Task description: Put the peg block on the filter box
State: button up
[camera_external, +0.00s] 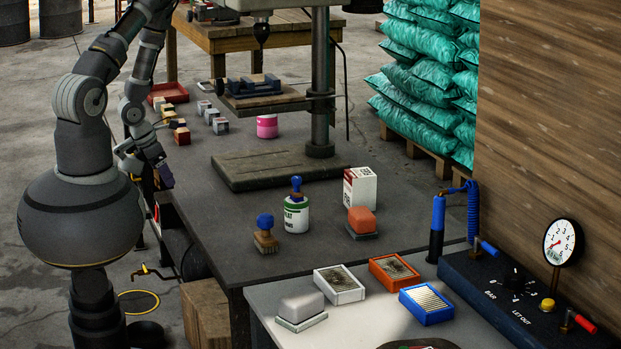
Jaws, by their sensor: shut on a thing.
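My gripper (158,165) hangs at the left edge of the dark workbench, below its far blocks. A red-and-white carton (361,189) stands upright on the bench, far to the right of my gripper. Three shallow boxes with fine-textured insides, white (339,285), orange (394,269) and blue (426,305), sit on the pale front table. I cannot tell for sure which is the filter box.
A drill press (320,90) stands on the bench. A green-white can (295,214), a blue-knobbed brush (265,237) and an orange-topped block (361,221) stand near the carton. A grey block (300,308) and a gauge panel (510,290) are in front.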

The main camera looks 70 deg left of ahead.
jog(key=shift+s, duration=0.15)
jog(key=shift+m, duration=0.7)
jog(key=w+d, duration=0.1)
jog(key=w, duration=0.2)
jog(key=w+d, duration=0.1)
jog(key=w, duration=0.3)
jog(key=w+d, duration=0.2)
jog(key=w, duration=0.2)
jog(key=shift+w+f, duration=0.1)
jog(key=shift+f, duration=0.05)
jog(key=w+d+r, duration=0.5)
jog(key=w+d, duration=0.4)
jog(key=w, duration=0.2)
jog(key=w+d+r, duration=0.5)
jog(key=w+d, duration=0.4)
jog(key=w, duration=0.2)
jog(key=b, duration=0.4)
send_near(367, 171)
jog(key=shift+w+f, duration=0.85)
jog(key=shift+w, duration=0.2)
notch_tip(367, 171, down, 3)
jog(key=shift+f+b, duration=0.25)
jog(key=shift+b, duration=0.65)
jog(key=shift+r, duration=0.1)
